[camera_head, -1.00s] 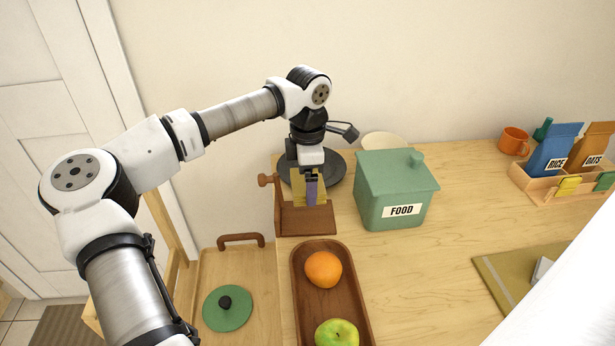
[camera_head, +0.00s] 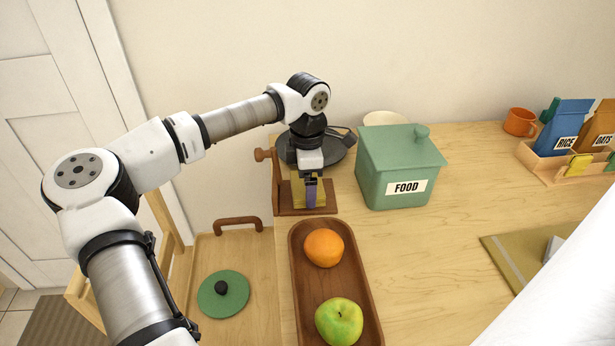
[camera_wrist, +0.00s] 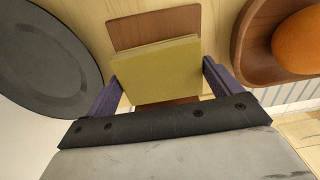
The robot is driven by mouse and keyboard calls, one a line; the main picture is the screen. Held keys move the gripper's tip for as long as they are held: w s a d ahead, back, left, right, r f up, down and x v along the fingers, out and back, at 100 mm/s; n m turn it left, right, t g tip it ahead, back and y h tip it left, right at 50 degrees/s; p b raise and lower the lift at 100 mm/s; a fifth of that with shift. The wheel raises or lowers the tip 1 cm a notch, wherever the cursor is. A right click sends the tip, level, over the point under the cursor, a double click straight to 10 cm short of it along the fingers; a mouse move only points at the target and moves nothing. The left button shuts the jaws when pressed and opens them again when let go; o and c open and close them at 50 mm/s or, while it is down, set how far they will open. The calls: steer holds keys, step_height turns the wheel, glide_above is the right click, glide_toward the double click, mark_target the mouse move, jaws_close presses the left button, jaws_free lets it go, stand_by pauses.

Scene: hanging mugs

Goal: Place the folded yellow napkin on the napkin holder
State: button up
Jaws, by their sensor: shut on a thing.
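The folded yellow napkin (camera_head: 297,193) is held in my gripper (camera_head: 311,194), whose purple fingers sit at its two sides. In the wrist view the napkin (camera_wrist: 157,70) fills the space between the fingers of my gripper (camera_wrist: 162,76). The brown wooden napkin holder (camera_head: 328,208) has a flat base and an upright side with a round knob at the left. The napkin is over the base, and its lower edge looks close to it. I cannot tell if they touch. The holder's base (camera_wrist: 153,27) shows past the napkin in the wrist view; its middle is hidden.
A green FOOD canister (camera_head: 398,170) stands right of the holder. A dark round plate (camera_head: 341,148) lies behind. A wooden tray (camera_head: 326,283) with an orange and a green apple is in front. A green lid (camera_head: 223,295) lies at lower left.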

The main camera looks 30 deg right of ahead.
steer(key=shift+f, duration=0.4)
stand_by(0.3)
steer(key=o, duration=0.7)
steer(key=shift+o, duration=0.2)
step_height(320, 180, up, 14)
steer(key=shift+s+f, duration=0.1)
